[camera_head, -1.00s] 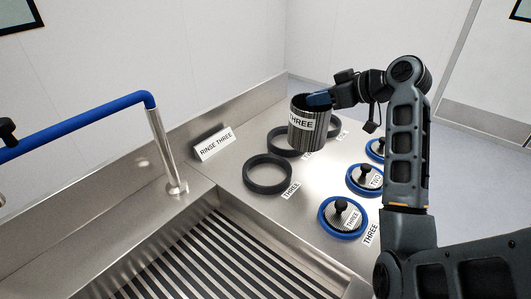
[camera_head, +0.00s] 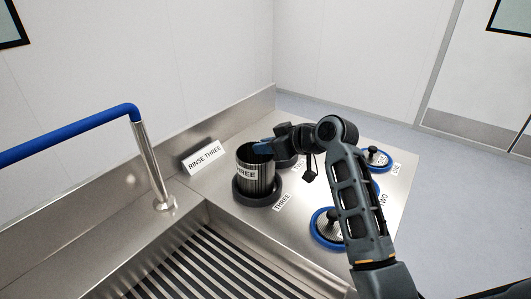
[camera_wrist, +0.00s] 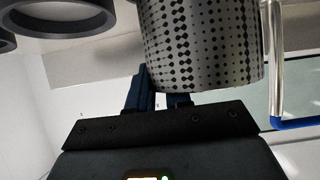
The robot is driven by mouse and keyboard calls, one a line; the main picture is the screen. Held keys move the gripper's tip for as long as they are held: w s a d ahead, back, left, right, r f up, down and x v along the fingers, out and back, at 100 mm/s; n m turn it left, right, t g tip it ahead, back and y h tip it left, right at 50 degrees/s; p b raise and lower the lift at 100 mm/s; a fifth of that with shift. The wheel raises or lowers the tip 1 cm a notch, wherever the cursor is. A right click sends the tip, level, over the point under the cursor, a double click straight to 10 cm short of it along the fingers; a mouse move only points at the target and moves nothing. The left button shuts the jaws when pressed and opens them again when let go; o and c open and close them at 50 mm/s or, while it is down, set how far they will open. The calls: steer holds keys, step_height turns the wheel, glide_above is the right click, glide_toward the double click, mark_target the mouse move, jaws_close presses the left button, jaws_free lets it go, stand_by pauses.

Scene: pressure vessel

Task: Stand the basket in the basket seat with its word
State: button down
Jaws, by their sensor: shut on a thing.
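The basket (camera_head: 258,172), a grey perforated metal cup with a "THREE" label, stands upright at the dark ring seat (camera_head: 240,196) whose table label reads "THREE" (camera_head: 283,202). Its lower end appears inside the ring; I cannot tell whether it rests fully down. My gripper (camera_head: 264,148) is shut on the basket's upper rim from the right, with blue fingers. In the wrist view the basket (camera_wrist: 200,45) fills the top middle, and my gripper's blue fingers (camera_wrist: 160,95) meet its rim.
A "RINSE THREE" sign (camera_head: 204,157) stands behind the seat. Blue-rimmed lids with black knobs, one at front (camera_head: 322,229) and one at back (camera_head: 378,158), lie right, partly behind my arm. A blue-topped rail (camera_head: 150,160) and slatted basin (camera_head: 215,262) are left and front. Other dark rings (camera_wrist: 65,20) show in the wrist view.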

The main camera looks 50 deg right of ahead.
steer(key=shift+f, duration=0.45)
steer(key=shift+r, duration=0.1)
steer(key=c, duration=1)
jaws_free()
steer(key=shift+s, duration=0.1)
steer(key=b+v, duration=0.1)
steer(key=v, duration=1.1)
